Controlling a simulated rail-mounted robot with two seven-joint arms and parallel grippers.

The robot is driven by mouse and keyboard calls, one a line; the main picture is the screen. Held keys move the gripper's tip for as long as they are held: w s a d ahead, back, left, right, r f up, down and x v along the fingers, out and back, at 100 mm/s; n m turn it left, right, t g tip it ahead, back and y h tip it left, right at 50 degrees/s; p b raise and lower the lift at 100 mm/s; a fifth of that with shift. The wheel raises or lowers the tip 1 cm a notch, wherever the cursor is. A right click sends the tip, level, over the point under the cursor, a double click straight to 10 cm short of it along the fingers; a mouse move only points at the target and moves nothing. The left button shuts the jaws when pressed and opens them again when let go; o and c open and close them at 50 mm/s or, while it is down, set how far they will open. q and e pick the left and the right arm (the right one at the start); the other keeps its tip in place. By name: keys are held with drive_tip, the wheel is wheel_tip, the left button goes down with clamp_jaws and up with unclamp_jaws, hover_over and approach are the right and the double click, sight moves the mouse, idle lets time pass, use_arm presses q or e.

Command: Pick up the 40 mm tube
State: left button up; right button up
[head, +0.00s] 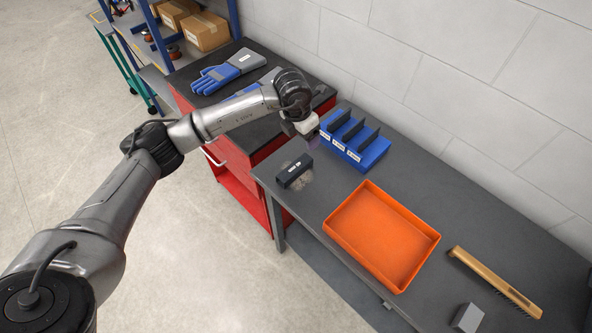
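My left arm reaches in from the left, and its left gripper (312,138) points down at the left end of the blue holder (370,156) on the grey table. The fingers are small and dark here, so I cannot tell whether they are open or hold anything. The holder has dark upright pieces and white labels along its front; the labels are too small to read. I cannot make out a 40 mm tube for certain; it may be in the holder or behind my gripper. My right gripper is not in view.
A black labelled block (293,169) lies beside a pale dusty patch on the table (330,185). An empty orange tray (385,240), a wooden-handled brush (495,282) and a grey block (467,318) lie to the right. Blue gloves (215,79) lie on the red cabinet (240,185).

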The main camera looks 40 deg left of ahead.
use_arm(q)
drive_tip(key=s+a+g, duration=0.1)
drive_tip(key=s, duration=0.1)
drive_tip(key=y, duration=0.1)
hover_over(295, 167)
drive_tip(key=shift+n+g, duration=0.4)
drive_tip(key=f, duration=0.9)
drive_tip(key=shift+s+a, duration=0.1)
drive_tip(key=shift+a, duration=0.1)
drive_tip(key=shift+d+f, duration=0.15)
drive_tip(key=shift+f, duration=1.15)
drive_tip(key=shift+d+f, duration=0.1)
drive_tip(key=shift+f, duration=1.15)
drive_tip(key=c, duration=1.2)
drive_tip(key=shift+r, duration=0.1)
drive_tip(key=shift+c, duration=0.5)
drive_tip(key=shift+r, duration=0.1)
